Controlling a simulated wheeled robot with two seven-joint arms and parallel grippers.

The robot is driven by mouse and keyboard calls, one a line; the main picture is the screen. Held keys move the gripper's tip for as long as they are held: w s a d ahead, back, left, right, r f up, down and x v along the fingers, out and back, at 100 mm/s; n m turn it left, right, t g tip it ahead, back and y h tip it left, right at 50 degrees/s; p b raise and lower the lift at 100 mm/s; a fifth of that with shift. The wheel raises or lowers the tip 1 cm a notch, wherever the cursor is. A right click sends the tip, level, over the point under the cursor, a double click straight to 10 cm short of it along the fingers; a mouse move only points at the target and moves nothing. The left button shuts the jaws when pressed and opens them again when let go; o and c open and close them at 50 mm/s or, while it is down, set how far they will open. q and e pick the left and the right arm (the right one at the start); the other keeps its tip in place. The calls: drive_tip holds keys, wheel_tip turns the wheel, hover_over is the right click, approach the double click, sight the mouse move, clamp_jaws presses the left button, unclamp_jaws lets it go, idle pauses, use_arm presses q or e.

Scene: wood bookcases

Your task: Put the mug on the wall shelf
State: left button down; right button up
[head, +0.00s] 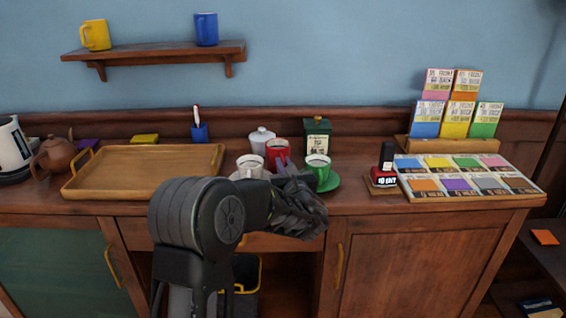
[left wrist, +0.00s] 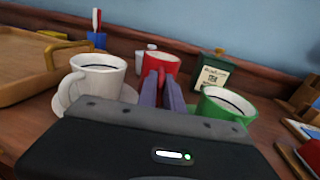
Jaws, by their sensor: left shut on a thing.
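A red mug (head: 278,149) stands at the back of the wooden counter, between a white cup (head: 250,166) and a green cup (head: 318,167). The wall shelf (head: 150,52) hangs at the upper left, with a yellow mug (head: 96,35) at its left and a blue mug (head: 206,29) at its right; its middle is bare. My left gripper (head: 283,166) reaches between the two cups, shut on the near side of the red mug. In the left wrist view the narrow fingers (left wrist: 162,88) meet the red mug (left wrist: 161,63), hiding its handle area. My right gripper is not in view.
The white cup (left wrist: 98,75) and green cup (left wrist: 224,105) stand close on either side of my fingers. A green tin (head: 317,134) and white lidded jar (head: 262,138) are behind. A wooden tray (head: 145,193) lies left; a stamp (head: 384,176) and card display (head: 455,145) stand right.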

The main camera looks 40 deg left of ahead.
use_arm(q)
drive_tip(key=shift+r, duration=0.2)
wheel_tip(320, 180, up, 10)
drive_tip(key=shift+f+p, duration=0.1)
drive_tip(key=shift+p, duration=0.65)
